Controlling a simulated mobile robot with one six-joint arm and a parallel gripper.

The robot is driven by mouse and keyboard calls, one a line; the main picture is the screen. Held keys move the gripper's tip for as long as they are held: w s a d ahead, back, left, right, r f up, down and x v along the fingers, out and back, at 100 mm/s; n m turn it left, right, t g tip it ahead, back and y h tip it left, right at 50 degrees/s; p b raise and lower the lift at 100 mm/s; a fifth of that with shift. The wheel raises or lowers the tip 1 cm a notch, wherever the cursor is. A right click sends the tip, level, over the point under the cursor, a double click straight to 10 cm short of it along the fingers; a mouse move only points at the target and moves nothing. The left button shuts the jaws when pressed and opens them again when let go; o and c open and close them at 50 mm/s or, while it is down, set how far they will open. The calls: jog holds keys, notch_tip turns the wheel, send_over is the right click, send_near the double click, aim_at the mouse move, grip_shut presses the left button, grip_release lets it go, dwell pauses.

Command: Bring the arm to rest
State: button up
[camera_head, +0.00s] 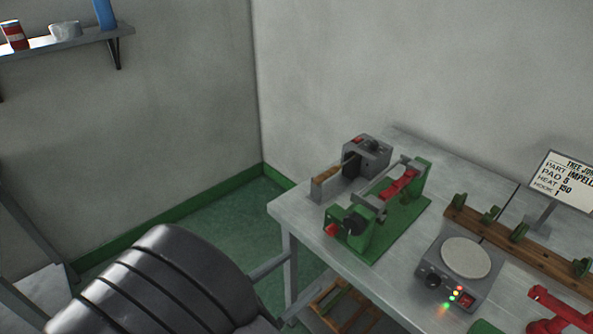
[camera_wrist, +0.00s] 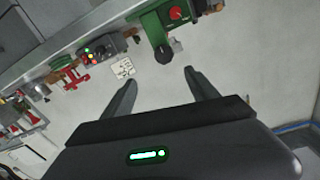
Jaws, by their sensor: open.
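My gripper (camera_wrist: 156,88) shows in the wrist view with its two dark fingers spread apart. It is open, and nothing is between the fingers. The fingers point toward the plain wall, with the bench seen tilted beyond them. In the head view a large dark ribbed part of my own body fills the lower left, and my fingers are not visible there.
The grey bench (camera_head: 300,211) carries a green fixture (camera_head: 395,228) with red parts, a grey box device (camera_head: 367,157), a hotplate with lights (camera_head: 466,258), a wooden rack (camera_head: 490,235) and a sign (camera_head: 566,180). A wall shelf (camera_head: 85,40) is at upper left. Green floor (camera_head: 215,225) lies clear.

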jog(key=s+d+r+n+g+y, duration=0.25)
jog(key=s+d+g+y, duration=0.6)
jog(key=d+g, duration=0.6)
notch_tip(320, 180, up, 8)
jog(key=a+n+t+y, duration=0.2)
jog(key=n+t+y, duration=0.2)
jog(key=t+y, duration=0.2)
jog(key=shift+s+a+f+t, duration=0.25)
jog(key=shift+s+t, duration=0.2)
jog(key=shift+t, duration=0.6)
jog(key=shift+n+y, duration=0.25)
